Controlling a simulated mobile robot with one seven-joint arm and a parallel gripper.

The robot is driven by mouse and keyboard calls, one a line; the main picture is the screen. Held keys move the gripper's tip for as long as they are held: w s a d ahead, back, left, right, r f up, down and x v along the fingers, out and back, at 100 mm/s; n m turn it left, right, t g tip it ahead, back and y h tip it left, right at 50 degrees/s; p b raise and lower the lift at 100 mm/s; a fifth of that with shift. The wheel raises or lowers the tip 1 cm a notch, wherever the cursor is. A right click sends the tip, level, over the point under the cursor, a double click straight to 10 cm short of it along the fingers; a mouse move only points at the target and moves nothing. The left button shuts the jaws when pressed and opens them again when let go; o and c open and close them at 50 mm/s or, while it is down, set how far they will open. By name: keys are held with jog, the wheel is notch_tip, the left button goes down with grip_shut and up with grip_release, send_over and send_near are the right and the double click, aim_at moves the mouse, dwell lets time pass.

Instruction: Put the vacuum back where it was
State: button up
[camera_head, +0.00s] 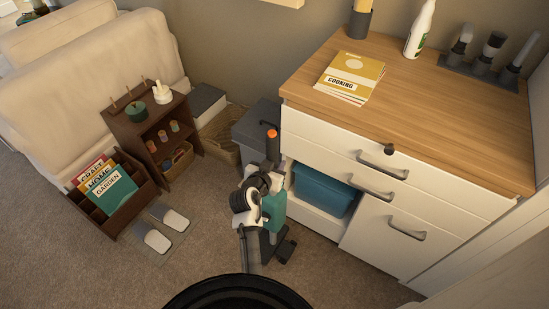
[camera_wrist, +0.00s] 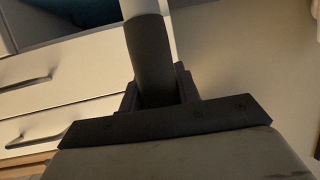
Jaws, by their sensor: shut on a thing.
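The vacuum (camera_head: 273,207) looks like an upright stick model, with a teal body, a dark handle with an orange tip and a dark foot near the carpet. It stands in front of the dresser's left end. My arm covers part of it. My gripper (camera_head: 268,177) is at the handle, just below the orange tip. In the wrist view my gripper (camera_wrist: 158,92) is shut around the dark handle (camera_wrist: 150,60), which has a lighter section beyond it. Whether the foot touches the floor I cannot tell.
The white dresser (camera_head: 430,206) has a wooden top and an open lower bay with a blue bin (camera_head: 322,190). A grey box (camera_head: 255,128) and a wicker basket (camera_head: 220,138) stand left of it. A brown shelf (camera_head: 127,127) and slippers (camera_head: 157,240) are farther left. Carpet between is clear.

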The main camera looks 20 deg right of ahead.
jog(key=shift+f, duration=1.8)
jog(key=shift+f, duration=0.15)
jog(key=o, duration=1.1)
jog(key=shift+f, duration=0.15)
jog(key=shift+o, duration=0.2)
